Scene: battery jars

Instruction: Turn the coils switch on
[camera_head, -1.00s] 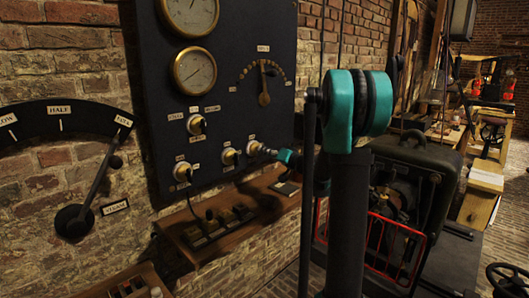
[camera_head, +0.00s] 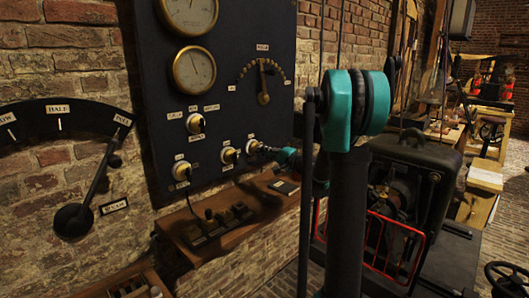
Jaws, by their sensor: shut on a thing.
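A dark switch panel (camera_head: 255,105) hangs on the brick wall, with several round brass-rimmed switches. One switch (camera_head: 196,123) sits upper left, one (camera_head: 181,171) lower left with a cord hanging below it, and one (camera_head: 229,155) in the middle of the lower row. The rightmost switch (camera_head: 253,146) is at the lower right. The labels are too small to read, so I cannot tell which one is the coils switch. My gripper (camera_head: 265,150) reaches in from the right and is shut on the rightmost switch's knob. Its fingers partly hide the knob, so the knob's position is unclear.
Two gauges (camera_head: 194,70) and a dial lever (camera_head: 263,85) are higher on the panel. A wooden shelf (camera_head: 215,250) with a telegraph-like device (camera_head: 218,224) lies below. A large lever (camera_head: 92,190) is at left. A machine with a red frame (camera_head: 395,245) stands at right.

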